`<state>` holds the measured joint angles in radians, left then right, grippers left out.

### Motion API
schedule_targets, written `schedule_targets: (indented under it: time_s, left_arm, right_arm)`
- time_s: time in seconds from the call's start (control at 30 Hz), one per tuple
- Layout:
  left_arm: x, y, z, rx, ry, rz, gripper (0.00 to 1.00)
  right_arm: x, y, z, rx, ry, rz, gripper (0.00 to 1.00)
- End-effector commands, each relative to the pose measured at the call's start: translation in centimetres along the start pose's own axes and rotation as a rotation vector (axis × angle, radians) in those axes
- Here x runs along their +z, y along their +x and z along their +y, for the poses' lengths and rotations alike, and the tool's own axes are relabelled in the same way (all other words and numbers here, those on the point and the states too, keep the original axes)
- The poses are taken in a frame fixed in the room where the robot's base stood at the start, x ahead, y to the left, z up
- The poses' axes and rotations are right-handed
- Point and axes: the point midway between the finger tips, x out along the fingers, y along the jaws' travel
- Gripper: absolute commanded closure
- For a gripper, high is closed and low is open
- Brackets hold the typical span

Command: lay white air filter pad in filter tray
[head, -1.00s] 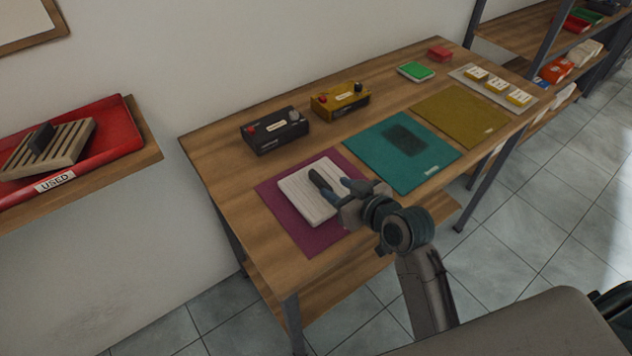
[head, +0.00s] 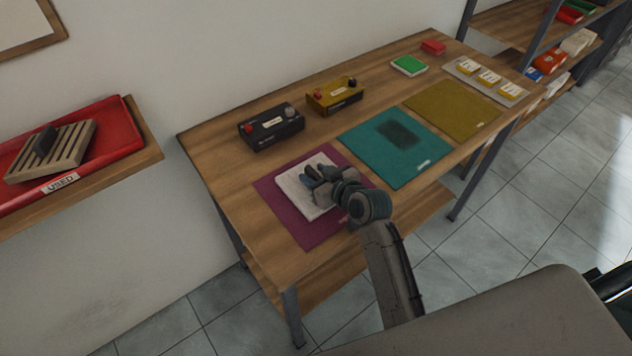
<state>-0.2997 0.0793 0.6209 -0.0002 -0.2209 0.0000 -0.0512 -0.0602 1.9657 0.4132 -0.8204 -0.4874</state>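A flat white ribbed piece (head: 291,190), which looks like the white air filter pad, lies on the purple mat (head: 288,226) at the near left of the wooden table. My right gripper (head: 317,174) is over the right half of the pad and hides part of it. Its fingers are small and dark, and I cannot tell whether they touch the pad or how far apart they are. I cannot make out a thing that is clearly the filter tray. My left gripper is not in view.
Teal (head: 397,165) and olive (head: 451,108) mats lie along the table. Black (head: 271,131) and yellow (head: 334,95) boxes stand behind. A red tray (head: 112,125) labelled USED holds a slatted wooden block (head: 62,155) on a left shelf. Shelving (head: 509,35) is at right.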

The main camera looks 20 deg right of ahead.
Motion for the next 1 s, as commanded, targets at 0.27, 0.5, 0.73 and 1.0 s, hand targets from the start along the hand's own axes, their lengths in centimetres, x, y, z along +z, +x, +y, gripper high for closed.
schedule_targets:
  time_s: [0.27,0.5,0.73,1.0]
  left_arm:
    - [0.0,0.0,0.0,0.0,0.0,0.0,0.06]
    - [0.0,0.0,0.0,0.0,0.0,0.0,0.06]
    - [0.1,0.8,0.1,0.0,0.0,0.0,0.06]
    - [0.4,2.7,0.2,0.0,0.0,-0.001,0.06]
  right_arm:
    - [0.0,0.0,0.0,0.0,0.0,0.0,1.0]
    - [-0.1,0.0,0.0,0.0,0.0,0.0,1.0]
    - [-1.2,-0.5,0.0,0.0,0.0,0.005,1.0]
    - [-2.2,-3.3,-0.8,-0.001,0.001,0.0,1.0]
